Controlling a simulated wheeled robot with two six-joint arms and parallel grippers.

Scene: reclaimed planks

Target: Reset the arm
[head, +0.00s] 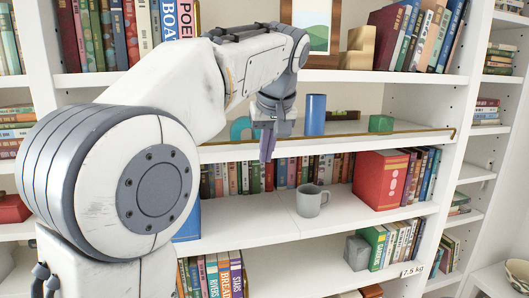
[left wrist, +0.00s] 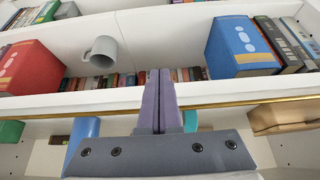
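My left arm comes in from the left of the head view, and its gripper (head: 268,145) hangs downward in front of the bookcase, at the edge of the shelf with the blue cylinder. In the left wrist view the two purple-grey fingers (left wrist: 160,88) are together with nothing visible between them. The wrist picture appears upside down. My right gripper is in neither view.
A blue cylinder (head: 315,114), a teal arch (head: 241,128) and a green block (head: 381,123) stand on the shelf near the gripper. Below are a grey mug (head: 311,200) and a big red book (head: 382,179). A brass strip (head: 420,133) edges the shelf.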

